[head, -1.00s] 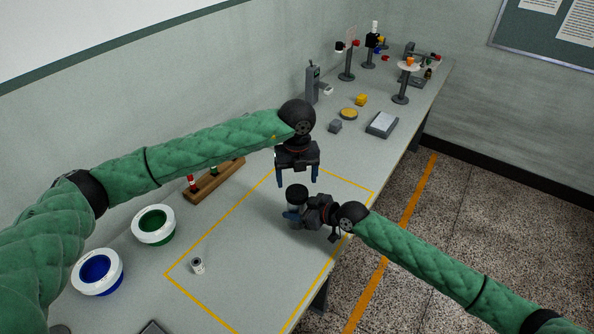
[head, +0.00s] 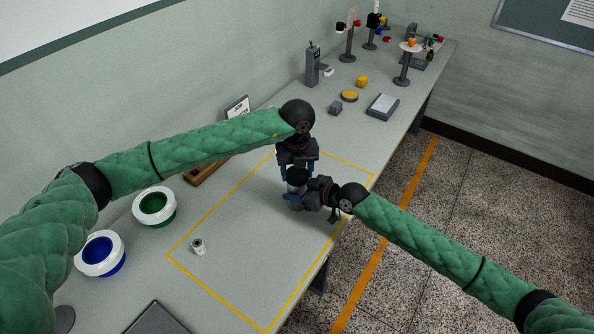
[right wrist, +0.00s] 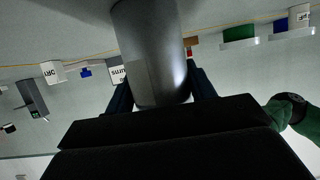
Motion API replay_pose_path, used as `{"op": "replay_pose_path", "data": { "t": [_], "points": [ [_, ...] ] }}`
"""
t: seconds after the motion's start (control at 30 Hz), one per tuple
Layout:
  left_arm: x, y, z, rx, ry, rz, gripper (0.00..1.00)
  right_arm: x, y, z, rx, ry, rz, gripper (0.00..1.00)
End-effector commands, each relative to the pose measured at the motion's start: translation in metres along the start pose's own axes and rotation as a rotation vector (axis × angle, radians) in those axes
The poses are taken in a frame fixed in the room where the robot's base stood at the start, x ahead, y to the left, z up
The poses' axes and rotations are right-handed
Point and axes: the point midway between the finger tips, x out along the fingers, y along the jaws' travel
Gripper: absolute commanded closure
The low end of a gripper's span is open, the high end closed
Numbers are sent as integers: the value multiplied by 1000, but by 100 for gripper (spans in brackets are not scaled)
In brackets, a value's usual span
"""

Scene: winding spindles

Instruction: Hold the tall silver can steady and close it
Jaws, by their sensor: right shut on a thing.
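The tall silver can (right wrist: 152,45) fills the middle of the right wrist view, between the two fingers of my right gripper (right wrist: 162,92). In the head view my right gripper (head: 294,201) is shut on it, coming from the right. A black lid (head: 297,176) sits at the can's top; whether it is fully seated cannot be seen. My left gripper (head: 297,171) points down from above, with its blue fingers on either side of the lid. Whether those fingers press on the lid is too small to tell.
A short silver can (head: 198,246) stands inside the yellow outline on the table. A green-lined bowl (head: 154,207) and a blue-lined bowl (head: 100,254) stand at the left. The outlined area's front part is mostly clear.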

Motion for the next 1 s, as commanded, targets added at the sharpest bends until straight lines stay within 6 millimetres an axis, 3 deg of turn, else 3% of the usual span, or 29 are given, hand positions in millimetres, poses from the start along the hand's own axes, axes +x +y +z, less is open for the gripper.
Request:
{"op": "replay_pose_path", "data": {
  "t": [0.03,0.07,0.17,0.53,1.0],
  "points": [
    [0,0,0,0,0,0,69,0,0,0,0,0,0,100],
    [0,0,0,0,0,0,38,0,0,0,0,0,0,100],
    [0,0,0,0,0,0,20,0,0,0,0,0,0,100],
    [-4,0,0,0,-1,0,20,0,0,0,0,0,0,100],
    [-45,0,0,0,0,0,20,0,0,0,0,0,0,100]
  ]
}}
